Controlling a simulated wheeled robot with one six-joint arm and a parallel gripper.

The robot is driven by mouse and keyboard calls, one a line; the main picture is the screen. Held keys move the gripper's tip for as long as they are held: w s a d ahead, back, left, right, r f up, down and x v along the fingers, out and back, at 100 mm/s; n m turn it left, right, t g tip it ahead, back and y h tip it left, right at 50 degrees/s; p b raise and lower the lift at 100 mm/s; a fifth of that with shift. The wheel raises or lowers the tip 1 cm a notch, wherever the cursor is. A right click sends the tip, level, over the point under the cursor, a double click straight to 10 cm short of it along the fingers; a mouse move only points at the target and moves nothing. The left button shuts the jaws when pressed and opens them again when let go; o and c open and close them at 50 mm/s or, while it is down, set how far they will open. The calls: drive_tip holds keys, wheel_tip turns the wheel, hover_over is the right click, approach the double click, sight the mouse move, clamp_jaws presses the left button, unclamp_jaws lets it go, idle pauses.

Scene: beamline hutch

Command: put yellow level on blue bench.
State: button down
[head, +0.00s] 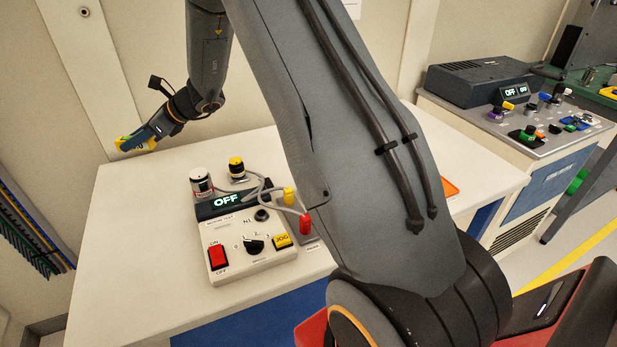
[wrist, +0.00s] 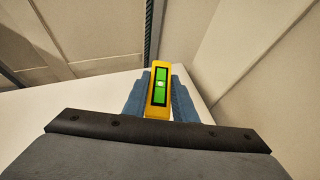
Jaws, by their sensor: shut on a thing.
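The yellow level (head: 130,145) is at the far left back of the head view, by the rear left corner of the white-topped bench with a blue front (head: 128,240). My gripper (head: 145,136) is shut on it. In the wrist view the yellow level (wrist: 160,88), with its green vial window, sits between the two blue-grey fingers of my gripper (wrist: 158,100). The bench's white top (wrist: 60,125) lies below and beyond. I cannot tell whether the level touches the bench top or is just above it.
A control box (head: 262,262) with an OFF display, knobs and plugged cables stands mid-bench. The left part of the top is clear. Walls rise behind the bench, and cables hang at the left (head: 30,235). Another equipment bench (head: 555,150) stands at the right.

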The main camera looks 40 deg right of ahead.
sight(151, 179)
drive_tip(key=shift+f, duration=0.2)
drive_tip(key=shift+f+p, duration=0.9)
drive_tip(key=shift+f, duration=4.1)
drive_tip(key=shift+f, duration=0.1)
drive_tip(key=c, duration=1.5)
unclamp_jaws()
drive_tip(key=shift+c, duration=0.2)
drive_tip(key=shift+o, duration=0.4)
drive_tip(key=b+v, duration=0.1)
drive_tip(key=v, duration=1.1)
drive_tip(key=shift+b, duration=0.4)
